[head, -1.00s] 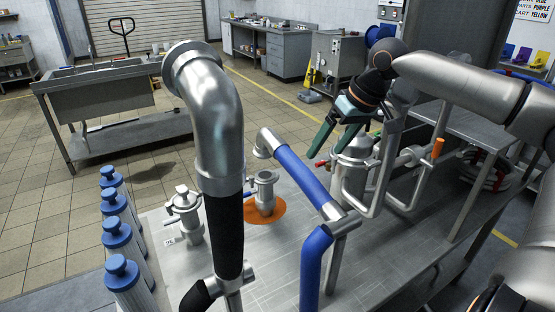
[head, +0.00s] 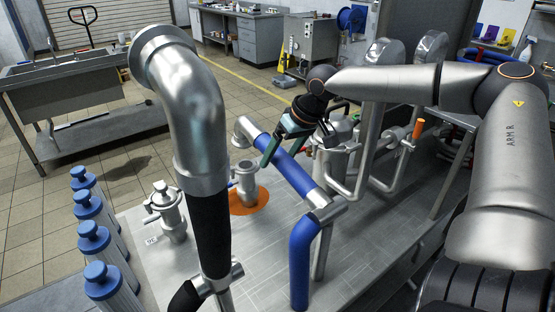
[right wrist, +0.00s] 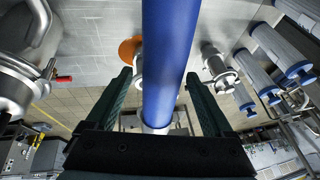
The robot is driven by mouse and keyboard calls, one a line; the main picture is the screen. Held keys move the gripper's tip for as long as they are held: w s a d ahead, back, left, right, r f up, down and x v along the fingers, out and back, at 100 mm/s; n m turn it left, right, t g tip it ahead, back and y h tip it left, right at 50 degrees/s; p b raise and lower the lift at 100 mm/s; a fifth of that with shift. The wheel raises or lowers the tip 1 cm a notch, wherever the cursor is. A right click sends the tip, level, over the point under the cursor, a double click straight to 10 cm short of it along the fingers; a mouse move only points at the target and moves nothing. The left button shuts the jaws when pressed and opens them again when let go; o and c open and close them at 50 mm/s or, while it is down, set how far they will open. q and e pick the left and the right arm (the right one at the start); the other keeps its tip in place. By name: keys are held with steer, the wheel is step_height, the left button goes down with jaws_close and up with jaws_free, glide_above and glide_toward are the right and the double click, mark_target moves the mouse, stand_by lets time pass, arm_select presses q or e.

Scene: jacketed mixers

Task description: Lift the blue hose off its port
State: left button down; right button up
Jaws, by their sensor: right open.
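The blue hose (head: 303,245) rises from the front of the steel bench, bends at a steel joint and slopes up to a steel elbow (head: 245,128). The elbow hangs over a steel port (head: 246,185) on an orange disc (head: 250,203). A gap seems to show between elbow and port; I cannot tell whether they join. My right gripper (head: 292,152) is open at the sloping part of the hose. In the right wrist view the hose (right wrist: 168,60) runs between its two spread fingers (right wrist: 158,76); contact is unclear. My left gripper is out of view.
A large steel elbow with a black hose (head: 208,230) stands in the left foreground. A capped steel port (head: 167,210) is on the bench's left, beside several blue-topped cylinders (head: 95,240). Steel pipework with an orange handle (head: 418,128) stands right of the gripper.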

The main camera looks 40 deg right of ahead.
steer(key=shift+x, duration=0.85)
jaws_close()
stand_by(0.5)
